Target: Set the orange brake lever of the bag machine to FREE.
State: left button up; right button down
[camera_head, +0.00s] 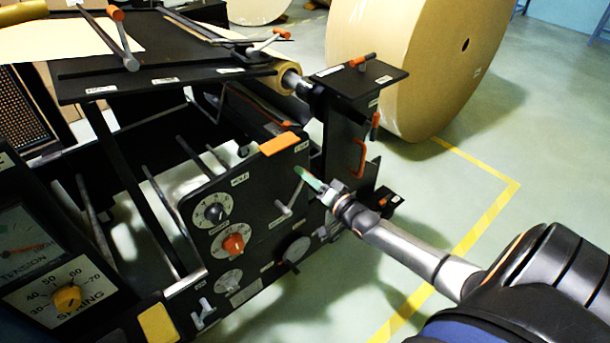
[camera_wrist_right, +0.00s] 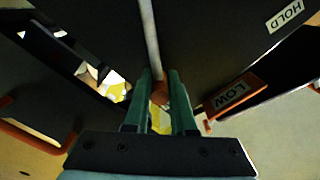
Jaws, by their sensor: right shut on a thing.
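The bag machine's black side panel (camera_head: 255,215) stands in the middle of the head view. A thin grey lever rod (camera_head: 289,198) stands out from it and slants up to my right gripper (camera_head: 309,179). In the right wrist view the same rod runs down to an orange knob (camera_wrist_right: 161,93) between the green fingers of my right gripper (camera_wrist_right: 160,88). The fingers are shut on this orange brake lever knob. The fingers mostly cover the knob in the head view. A HOLD label (camera_wrist_right: 285,16) shows in the wrist view; I cannot read FREE anywhere. My left gripper is out of view.
An orange part marked LOW (camera_wrist_right: 235,95) is close beside the right fingers. Dials, including one with an orange knob (camera_head: 233,244), sit left of the lever. A large kraft roll (camera_head: 405,60) stands behind. The floor right of the machine (camera_head: 450,170) is clear.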

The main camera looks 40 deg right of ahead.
jog(key=shift+d, duration=0.1)
jog(key=c, duration=1)
grip_release()
jog(key=shift+f, duration=0.1)
jog(key=shift+c, duration=0.2)
jog(key=shift+o, duration=1.4)
jog(key=shift+s, duration=0.55)
jog(key=s+p, duration=0.2)
jog(key=s, duration=0.9)
jog(key=shift+s+d+p, duration=0.2)
jog(key=shift+s+p, duration=0.05)
jog(key=shift+p, duration=0.15)
